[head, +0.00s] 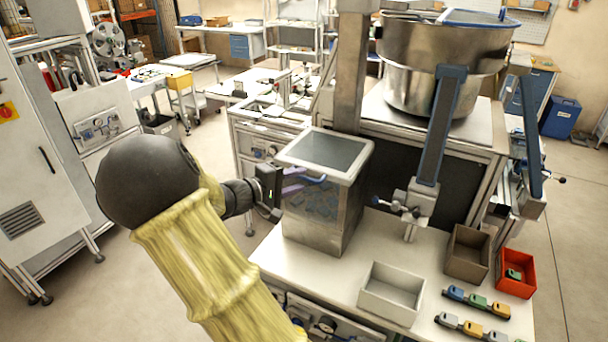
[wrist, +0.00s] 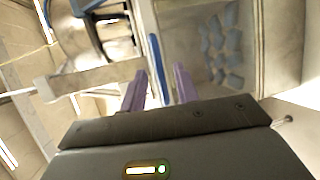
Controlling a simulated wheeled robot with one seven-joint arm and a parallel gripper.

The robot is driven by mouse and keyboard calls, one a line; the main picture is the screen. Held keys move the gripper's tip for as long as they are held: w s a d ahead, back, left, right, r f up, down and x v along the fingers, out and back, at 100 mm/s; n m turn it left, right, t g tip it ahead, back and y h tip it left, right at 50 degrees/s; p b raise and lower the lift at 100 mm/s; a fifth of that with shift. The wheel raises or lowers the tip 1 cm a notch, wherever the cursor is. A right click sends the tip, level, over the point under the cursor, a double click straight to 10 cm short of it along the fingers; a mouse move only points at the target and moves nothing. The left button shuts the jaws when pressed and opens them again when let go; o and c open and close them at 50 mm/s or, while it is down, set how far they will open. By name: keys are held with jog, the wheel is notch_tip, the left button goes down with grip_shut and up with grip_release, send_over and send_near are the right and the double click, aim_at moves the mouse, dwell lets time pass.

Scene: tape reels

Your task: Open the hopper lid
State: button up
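The hopper (head: 318,208) is a clear-walled box on the white bench, with blue pieces inside. Its lid (head: 325,151), a pale frame around a grey window, lies flat on top. A blue handle (head: 314,179) shows at the lid's near left side, partly hidden by my fingers. My gripper (head: 301,179) reaches in from the left with two purple fingers. In the wrist view the blue handle (wrist: 158,70) lies between the parted fingers, with a gap on each side. The blue pieces (wrist: 221,45) show to its right.
A large steel bowl (head: 440,50) and a dark inclined chute (head: 440,125) stand behind and right of the hopper. An empty light bin (head: 391,291), a brown bin (head: 467,252), a red bin (head: 515,273) and several small coloured parts (head: 474,301) occupy the bench front right.

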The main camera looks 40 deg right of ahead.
aim_at(303, 178)
jog(key=shift+d+f, duration=0.15)
jog(key=shift+d, duration=0.65)
jog(key=shift+d+f, duration=0.1)
jog(key=shift+d, duration=0.65)
grip_shut()
